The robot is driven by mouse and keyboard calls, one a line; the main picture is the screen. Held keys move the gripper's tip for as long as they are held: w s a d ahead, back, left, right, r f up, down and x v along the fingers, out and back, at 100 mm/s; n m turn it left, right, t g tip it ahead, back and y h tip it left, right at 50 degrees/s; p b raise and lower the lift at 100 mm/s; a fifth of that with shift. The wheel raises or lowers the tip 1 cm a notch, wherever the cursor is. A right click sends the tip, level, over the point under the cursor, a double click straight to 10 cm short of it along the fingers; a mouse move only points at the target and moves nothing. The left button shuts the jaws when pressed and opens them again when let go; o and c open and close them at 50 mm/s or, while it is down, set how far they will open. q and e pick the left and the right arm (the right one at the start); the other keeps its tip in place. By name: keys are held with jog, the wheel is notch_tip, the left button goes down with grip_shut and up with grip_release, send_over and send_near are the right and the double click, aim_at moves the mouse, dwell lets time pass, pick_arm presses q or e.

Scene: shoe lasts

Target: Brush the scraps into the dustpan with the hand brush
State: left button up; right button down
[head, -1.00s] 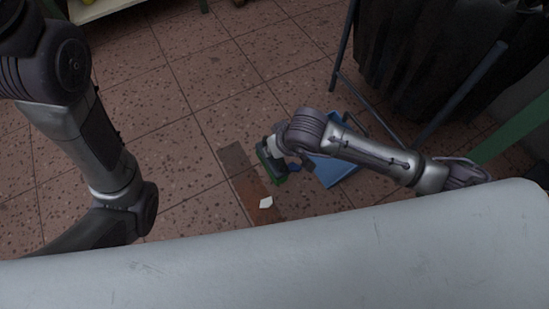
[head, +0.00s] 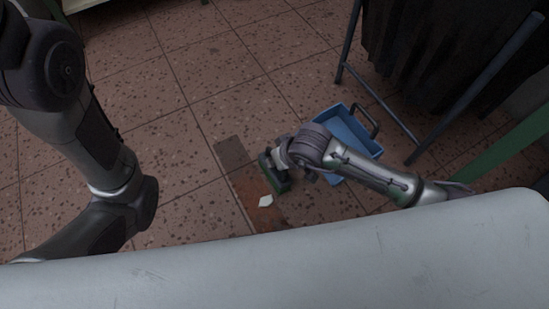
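A blue dustpan (head: 345,126) with a dark handle lies on the tiled floor, partly hidden behind my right arm. A green hand brush (head: 271,173) is at my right gripper (head: 279,158), low over the brown strip on the floor. The gripper appears shut on the brush, though its fingers are mostly hidden. A white scrap (head: 265,201) lies on the strip just below the brush in the picture, apart from the dustpan. My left arm comes in from the left, but its gripper is out of view.
A reddish-brown strip (head: 232,155) lies on the floor under the scrap. Dark metal legs (head: 381,108) and a dark hanging cloth (head: 430,45) stand behind the dustpan. A green bar (head: 510,150) is at the right. The tiled floor left of the strip is clear.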

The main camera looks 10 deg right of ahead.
jog(key=w+d+b, duration=0.1)
jog(key=w+d, duration=0.1)
jog(key=d, duration=0.3)
jog(key=w+d, duration=0.2)
jog(key=d, duration=0.3)
jog(key=w+d+b, duration=0.1)
jog(key=w+d, duration=0.1)
jog(key=d, duration=0.3)
jog(key=shift+r+b, duration=0.15)
jog(key=shift+b, duration=0.2)
jog(key=s+a+r+p, duration=0.1)
jog(key=a+r+p, duration=0.2)
jog(key=r+p, duration=0.2)
jog(key=shift+s+a+r, duration=0.2)
jog(key=shift+a+r, duration=0.15)
jog(key=shift+r, duration=0.65)
